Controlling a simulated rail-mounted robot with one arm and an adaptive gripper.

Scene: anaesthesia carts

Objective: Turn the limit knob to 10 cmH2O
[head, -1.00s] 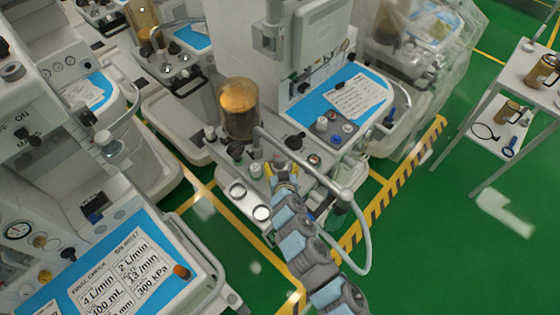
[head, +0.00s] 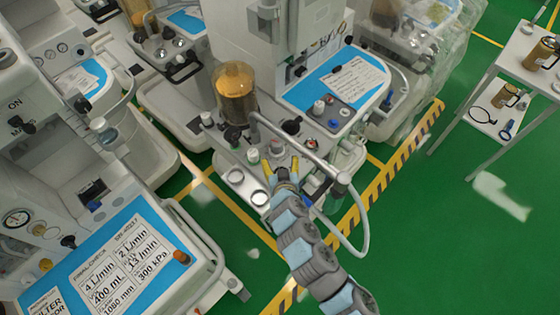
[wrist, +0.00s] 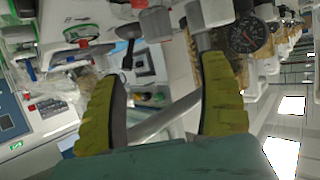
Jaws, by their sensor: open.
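My gripper (head: 281,167) is open, with its yellow fingertips over the front of the middle machine's worktop. In the wrist view my gripper (wrist: 158,78) shows two ribbed yellow fingers spread apart, with nothing held between them. A round black knob or dial with pale marks (wrist: 246,35) appears beyond the right finger, apart from it. A black knob (head: 291,127) stands on the worktop behind the gripper in the head view. I cannot tell which control is the limit knob, and no cmH2O scale is readable.
An amber canister (head: 235,92) stands behind the gripper. A grey tube (head: 312,160) arches close on the right.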

